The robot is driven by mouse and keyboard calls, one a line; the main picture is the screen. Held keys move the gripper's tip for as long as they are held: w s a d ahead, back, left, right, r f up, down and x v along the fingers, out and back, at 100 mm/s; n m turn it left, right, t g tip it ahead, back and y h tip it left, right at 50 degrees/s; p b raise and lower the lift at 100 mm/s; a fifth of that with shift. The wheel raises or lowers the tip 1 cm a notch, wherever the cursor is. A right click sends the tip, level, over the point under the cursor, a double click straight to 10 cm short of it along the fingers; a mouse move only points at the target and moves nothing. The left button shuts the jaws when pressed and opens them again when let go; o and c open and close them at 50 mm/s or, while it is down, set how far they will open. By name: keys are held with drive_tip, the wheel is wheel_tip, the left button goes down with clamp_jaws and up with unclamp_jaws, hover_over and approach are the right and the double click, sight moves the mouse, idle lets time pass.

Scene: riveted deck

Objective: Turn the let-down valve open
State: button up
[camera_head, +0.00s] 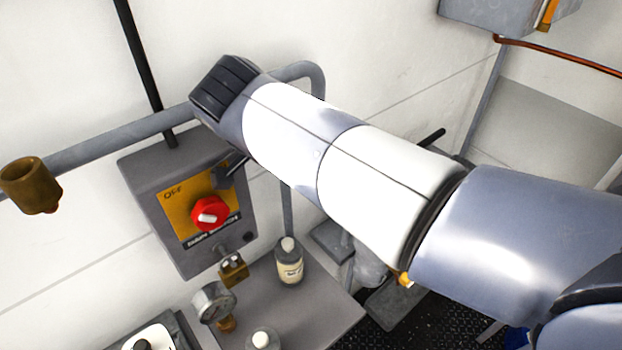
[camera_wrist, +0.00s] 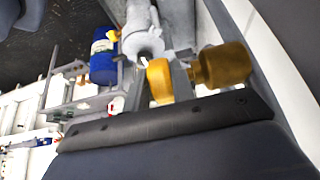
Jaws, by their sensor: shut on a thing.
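In the wrist view, my gripper (camera_wrist: 158,92) is shut on a rounded yellow piece (camera_wrist: 160,78), which sits between its two grey fingers. This piece looks like the handle of the let-down valve. A brass cylinder (camera_wrist: 225,64) stands just right of the fingers, and a pale grey pipe fitting (camera_wrist: 142,38) lies just beyond them. The valve's body and how far it is turned cannot be made out. In the head view, my arm crosses the picture and hides the grip.
A grey switch box (camera_head: 185,250) with a red knob (camera_head: 210,212) hangs on the wall left of my arm. A pressure gauge (camera_head: 214,302) and a small bottle (camera_head: 289,262) are below. A brass cup (camera_head: 30,184) is at far left. A blue container (camera_wrist: 103,60) shows in the wrist view.

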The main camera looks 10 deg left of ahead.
idle(0.4)
drive_tip(key=o, duration=1)
drive_tip(key=v, duration=1)
drive_tip(key=shift+s+a+r, duration=0.2)
drive_tip(key=shift+r, duration=0.1)
drive_tip(key=x, duration=1.1)
drive_tip(key=shift+d+r, duration=0.1)
drive_tip(key=shift+r, duration=0.1)
